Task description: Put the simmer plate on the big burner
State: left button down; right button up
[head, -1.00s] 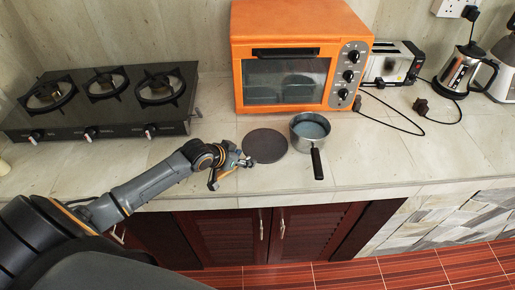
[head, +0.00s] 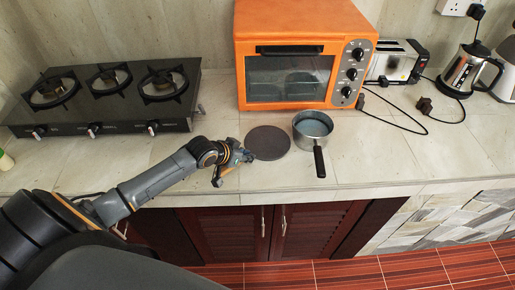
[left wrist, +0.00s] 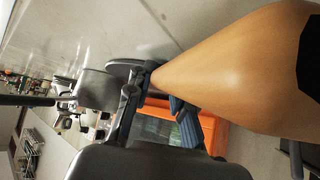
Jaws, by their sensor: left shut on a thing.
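The simmer plate (head: 268,143) is a dark, flat round disc at the counter's front, left of the saucepan. My left gripper (head: 240,160) is at its near left edge, shut on it. In the left wrist view, the plate (left wrist: 122,65) shows edge-on beyond the fingers (left wrist: 155,90). A large tan tapering shape (left wrist: 225,70), seemingly its handle, runs from there toward the camera. The head view does not show whether the plate is lifted. The black stove (head: 105,110) has left (head: 52,91), middle (head: 110,77) and right (head: 163,83) burners, all bare. My right gripper is out of view.
A saucepan (head: 312,125) with a dark handle stands close right of the plate. An orange oven (head: 290,28) is behind them. A toaster (head: 397,62) and kettle (head: 466,72) stand farther right. The counter between stove and plate is mostly free.

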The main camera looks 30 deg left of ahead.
pick_arm(q)
jog(key=shift+r, duration=0.2)
jog(key=shift+r, duration=0.2)
notch_tip(320, 180, up, 2)
jog(key=shift+w+r, duration=0.1)
jog(key=s+d+r+b, duration=0.1)
jog(key=s+d+r, duration=0.1)
jog(key=s+r, duration=0.4)
jog(key=s+d+r+b, duration=0.2)
jog(key=s+d+r, duration=0.15)
jog(key=s, duration=0.35)
jog(key=w+d+r+n+y, duration=0.2)
jog(key=w+d+r, duration=0.1)
jog(key=d+r, duration=0.3)
jog(key=shift+w+d+r+n, duration=0.3)
jog(key=shift+w+d+n, duration=0.1)
jog(key=shift+d, duration=0.35)
jog(key=shift+f, duration=0.1)
